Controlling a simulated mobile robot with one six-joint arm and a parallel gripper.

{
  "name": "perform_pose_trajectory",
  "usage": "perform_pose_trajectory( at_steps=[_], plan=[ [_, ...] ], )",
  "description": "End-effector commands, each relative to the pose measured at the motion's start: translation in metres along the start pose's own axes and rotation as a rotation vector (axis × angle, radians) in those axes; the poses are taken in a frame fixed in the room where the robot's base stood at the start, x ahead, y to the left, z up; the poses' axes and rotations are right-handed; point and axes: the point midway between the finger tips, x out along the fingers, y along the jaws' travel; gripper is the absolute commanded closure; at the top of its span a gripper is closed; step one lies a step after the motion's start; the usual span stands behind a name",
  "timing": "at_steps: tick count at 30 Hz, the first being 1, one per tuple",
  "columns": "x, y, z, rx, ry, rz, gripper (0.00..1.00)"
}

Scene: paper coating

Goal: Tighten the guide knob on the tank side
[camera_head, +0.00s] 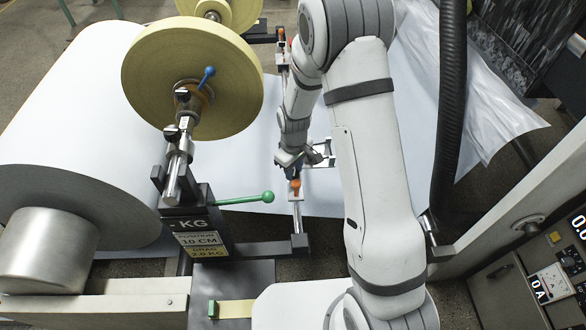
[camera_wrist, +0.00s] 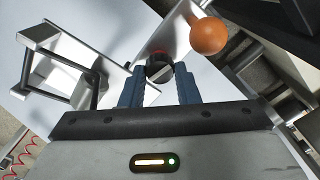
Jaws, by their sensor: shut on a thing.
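A dark round knob (camera_wrist: 157,66) with a reddish edge sits on a pale metal guide bar (camera_wrist: 170,30) in the wrist view. My gripper (camera_wrist: 159,78) has its blue fingers on either side of the knob and is shut on it. In the head view my gripper (camera_head: 292,170) is low over the guide rail beside the white web, and its fingers hide the knob there. An orange ball (camera_wrist: 208,36) stands just right of the knob; it also shows below my gripper in the head view (camera_head: 295,185).
A metal bracket with rods (camera_wrist: 60,70) stands left of my fingers. In the head view, a large tan tape roll (camera_head: 150,75), a green-ended lever (camera_head: 268,197) and a white paper roll (camera_head: 60,150) are at left. A control panel (camera_head: 550,283) is at right.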

Motion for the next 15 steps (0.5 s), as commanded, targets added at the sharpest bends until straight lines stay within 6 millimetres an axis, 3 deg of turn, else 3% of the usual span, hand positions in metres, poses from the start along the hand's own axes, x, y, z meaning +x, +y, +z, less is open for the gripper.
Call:
perform_pose_trajectory(
  at_steps=[8,15],
  plan=[
    [0.0005,0.0011,-0.0004,0.124,0.002,0.001,0.94],
    [0.001,0.0016,-0.0004,0.341,0.002,0.001,0.94]
  ],
)
